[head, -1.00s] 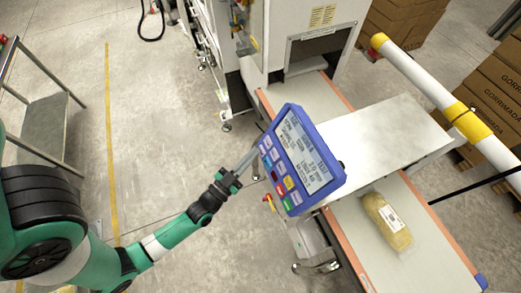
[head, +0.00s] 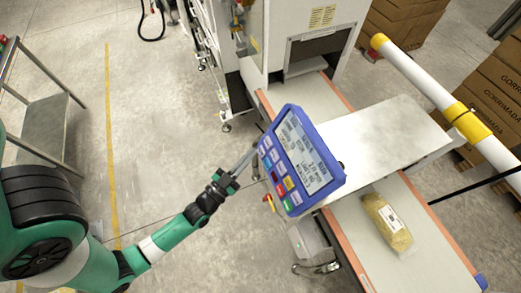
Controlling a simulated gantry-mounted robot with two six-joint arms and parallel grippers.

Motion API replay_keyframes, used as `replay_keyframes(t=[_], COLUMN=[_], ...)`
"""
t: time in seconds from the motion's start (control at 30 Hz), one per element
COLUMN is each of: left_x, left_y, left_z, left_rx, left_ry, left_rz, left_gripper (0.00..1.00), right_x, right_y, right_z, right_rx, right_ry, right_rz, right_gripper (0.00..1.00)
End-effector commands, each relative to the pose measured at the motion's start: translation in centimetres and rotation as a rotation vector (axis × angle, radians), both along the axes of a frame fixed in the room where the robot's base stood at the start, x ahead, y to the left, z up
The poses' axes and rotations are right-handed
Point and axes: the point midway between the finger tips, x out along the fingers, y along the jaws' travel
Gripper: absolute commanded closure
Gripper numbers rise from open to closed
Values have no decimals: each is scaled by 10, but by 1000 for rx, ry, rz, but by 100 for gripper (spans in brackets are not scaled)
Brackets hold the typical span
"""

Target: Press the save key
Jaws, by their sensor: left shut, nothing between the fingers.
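The blue-framed control panel (head: 330,178) stands tilted beside the belt, with a lit text screen (head: 305,155). Its keys (head: 276,172) run in columns along the left side: pale ones, plus red, blue, yellow, orange and green ones. Their labels are too small to read, so I cannot tell which one is save. My left gripper (head: 253,151) is shut and empty, its fingertips close to the panel's left edge by the upper pale keys. I cannot tell whether they touch a key. My right gripper is not in view.
A bagged product (head: 387,222) with a white label lies on the belt (head: 425,265). A metal plate (head: 375,135) lies behind the panel. A white and yellow post (head: 430,88) crosses at the right.

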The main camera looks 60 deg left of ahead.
Motion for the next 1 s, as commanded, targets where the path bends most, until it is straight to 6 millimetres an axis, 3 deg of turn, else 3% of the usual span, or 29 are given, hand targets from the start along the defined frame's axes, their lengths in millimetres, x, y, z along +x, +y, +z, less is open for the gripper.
replay_keyframes(t=[0.37, 0.8, 1.0], left_x=[-4, -41, -47], left_y=[0, 3, 2], left_z=[2, 24, 24], left_rx=[-1, 2, -2], left_ry=[1, 0, 1], left_rz=[1, 9, 0], left_gripper=[100, 100, 100], right_x=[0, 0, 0], right_y=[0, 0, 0], right_z=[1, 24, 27], right_rx=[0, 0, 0], right_ry=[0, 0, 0], right_rz=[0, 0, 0], right_gripper=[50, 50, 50])
